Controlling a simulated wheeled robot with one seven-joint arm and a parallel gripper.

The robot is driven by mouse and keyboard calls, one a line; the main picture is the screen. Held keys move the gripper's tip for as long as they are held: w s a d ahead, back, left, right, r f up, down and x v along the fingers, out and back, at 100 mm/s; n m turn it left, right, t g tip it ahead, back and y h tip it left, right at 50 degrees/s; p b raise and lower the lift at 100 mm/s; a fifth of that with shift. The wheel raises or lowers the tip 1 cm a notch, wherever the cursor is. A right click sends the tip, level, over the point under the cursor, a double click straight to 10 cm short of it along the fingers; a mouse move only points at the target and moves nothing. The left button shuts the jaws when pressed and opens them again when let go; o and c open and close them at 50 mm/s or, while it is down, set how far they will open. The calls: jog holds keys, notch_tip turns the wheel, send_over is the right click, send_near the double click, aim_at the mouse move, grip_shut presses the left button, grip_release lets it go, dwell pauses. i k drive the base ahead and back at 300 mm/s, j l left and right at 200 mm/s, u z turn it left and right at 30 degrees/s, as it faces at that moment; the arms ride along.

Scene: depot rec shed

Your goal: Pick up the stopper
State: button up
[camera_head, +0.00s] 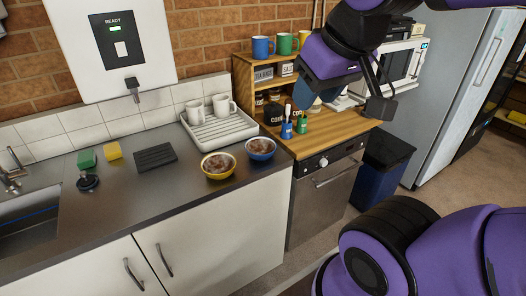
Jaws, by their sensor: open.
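A small black round stopper (87,182) with a raised top sits on the grey counter near the sink's right edge, at the left of the view. It stands just in front of a green sponge. My gripper (343,102) is open, high at the upper right, above the wooden worktop. It is far to the right of the stopper and apart from it. Nothing shows between its fingers.
The sink (28,218) and tap (12,172) are at the far left. A green sponge (86,158), yellow sponge (112,150), black ridged mat (155,156), yellow bowl (218,166), blue bowl (261,148) and dish rack (220,129) with mugs share the counter.

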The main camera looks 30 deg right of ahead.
aim_at(87, 181)
jog(key=i+j, duration=0.15)
jog(key=j, duration=0.25)
jog(key=i+j, duration=0.15)
jog(key=j, duration=0.25)
jog(key=i+j, duration=0.1)
jog(key=j, duration=0.25)
jog(key=i+j, duration=0.15)
jog(key=j, duration=0.25)
jog(key=i+j, duration=0.15)
jog(key=j, duration=0.25)
jog(key=i+j, duration=0.15)
jog(key=j, duration=0.25)
jog(key=i+j, duration=0.15)
jog(key=j, duration=0.25)
